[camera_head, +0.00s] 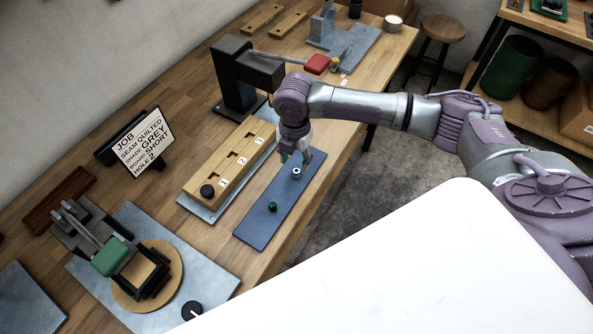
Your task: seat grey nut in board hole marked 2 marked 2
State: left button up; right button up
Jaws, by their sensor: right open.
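The grey nut (296,171), a small pale ring with a dark centre, is on the blue mat (262,228). My right gripper (303,159) is open just above and beside this nut; the small view does not show whether a finger touches it. A green nut (272,206) stands on the same mat, nearer the front. The wooden board (228,163) lies left of the mat, with dark recesses and labels 1, 2 and 3. The label 2 (242,160) is at its middle. A black round piece (207,191) sits at its near end by label 1. My left gripper is not in view.
A sign (141,143) reads seam quilted, shade grey, board short, hole 2. A dark press-like stand (240,75) rises behind the board. A clamp fixture with a green block (110,257) stands at lower left. A white surface (420,270) fills the lower right.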

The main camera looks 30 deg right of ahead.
aim_at(296, 170)
jog(key=shift+d+f+p, duration=0.15)
jog(key=shift+f+p, duration=0.15)
jog(key=shift+f, duration=0.1)
notch_tip(296, 170, down, 4)
jog(key=shift+w+d+f+p, duration=0.1)
jog(key=shift+d+p, duration=0.05)
jog(key=shift+p, duration=0.4)
grip_shut()
